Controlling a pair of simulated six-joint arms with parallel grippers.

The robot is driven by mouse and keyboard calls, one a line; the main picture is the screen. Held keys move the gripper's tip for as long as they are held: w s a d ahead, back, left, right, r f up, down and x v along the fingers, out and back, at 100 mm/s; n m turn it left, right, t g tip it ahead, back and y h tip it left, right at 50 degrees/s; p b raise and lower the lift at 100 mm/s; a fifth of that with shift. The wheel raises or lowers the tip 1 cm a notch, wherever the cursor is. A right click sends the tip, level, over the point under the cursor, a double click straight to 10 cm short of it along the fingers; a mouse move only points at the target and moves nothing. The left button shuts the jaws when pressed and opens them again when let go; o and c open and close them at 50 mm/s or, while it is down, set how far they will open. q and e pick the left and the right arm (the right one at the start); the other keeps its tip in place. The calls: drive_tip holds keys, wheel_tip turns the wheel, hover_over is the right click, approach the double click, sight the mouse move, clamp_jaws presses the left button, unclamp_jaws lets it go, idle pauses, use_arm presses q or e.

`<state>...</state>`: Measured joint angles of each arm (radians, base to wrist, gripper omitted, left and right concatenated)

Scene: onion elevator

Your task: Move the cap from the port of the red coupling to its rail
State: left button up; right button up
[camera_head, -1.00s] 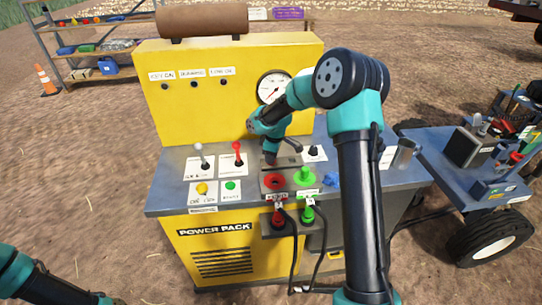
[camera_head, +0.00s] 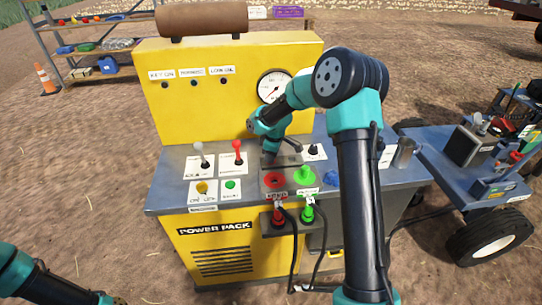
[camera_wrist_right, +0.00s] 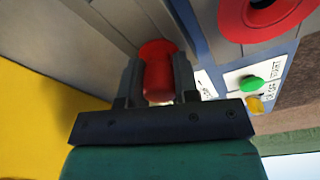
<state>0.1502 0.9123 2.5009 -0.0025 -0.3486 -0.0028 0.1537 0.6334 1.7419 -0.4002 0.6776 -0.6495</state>
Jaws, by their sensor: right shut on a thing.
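My right gripper (camera_head: 269,161) is shut on the red cap (camera_wrist_right: 158,72). In the right wrist view the cap sits between the two fingers, its far end close to or against a grey surface; I cannot tell whether it touches. In the head view the gripper hides the cap, over the grey rail strip (camera_head: 290,160) just behind the red port. The red port (camera_head: 274,181) is uncovered on the panel, and its red ring (camera_wrist_right: 262,16) shows at the wrist view's upper right. My left arm shows at the lower left, its gripper outside the picture.
A green cap (camera_head: 304,175) stands right of the red port, with a blue piece (camera_head: 332,178) further right. Red (camera_head: 238,148) and white (camera_head: 199,150) levers stand to the left. Red (camera_head: 278,216) and green (camera_head: 307,213) hose plugs sit in front. The yellow back panel (camera_head: 220,110) rises behind.

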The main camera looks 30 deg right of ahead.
drive_tip(key=o, duration=1.4)
drive_tip(key=shift+r, duration=0.1)
drive_tip(key=shift+r, duration=3.4)
